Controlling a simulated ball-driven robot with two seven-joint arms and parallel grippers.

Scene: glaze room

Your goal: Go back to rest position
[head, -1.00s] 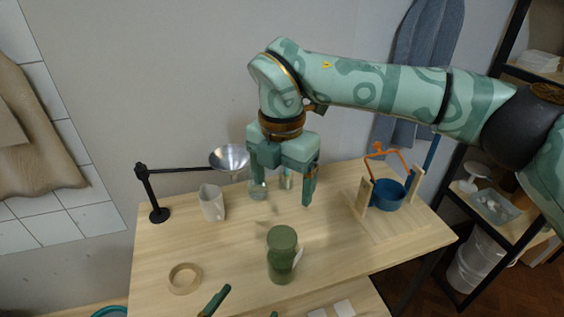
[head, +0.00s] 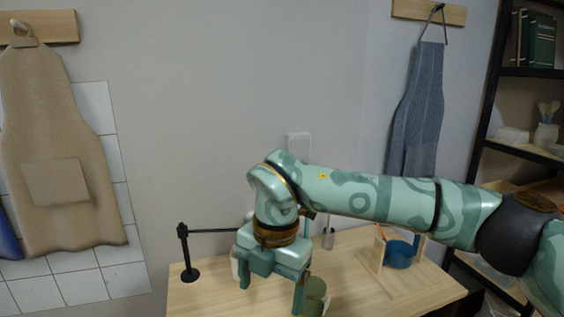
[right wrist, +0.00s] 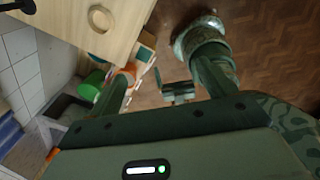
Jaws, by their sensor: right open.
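My right gripper (head: 271,288) hangs fingers down over the work table (head: 205,295) in the head view, open and with nothing seen between its fingers. In the right wrist view its two spread fingers (right wrist: 165,88) reach out over the table edge and the floor. A green jar (head: 315,293) stands just right of the right finger in the head view, partly hidden by it. I do not make out my left gripper in the head view.
A black lamp stand (head: 190,262) is at the table's back left. A blue pot (head: 400,255) sits in a wooden frame at the right. A dark shelf (head: 525,150) stands far right. A wooden ring (right wrist: 101,18) and green bucket (right wrist: 91,86) show in the wrist view.

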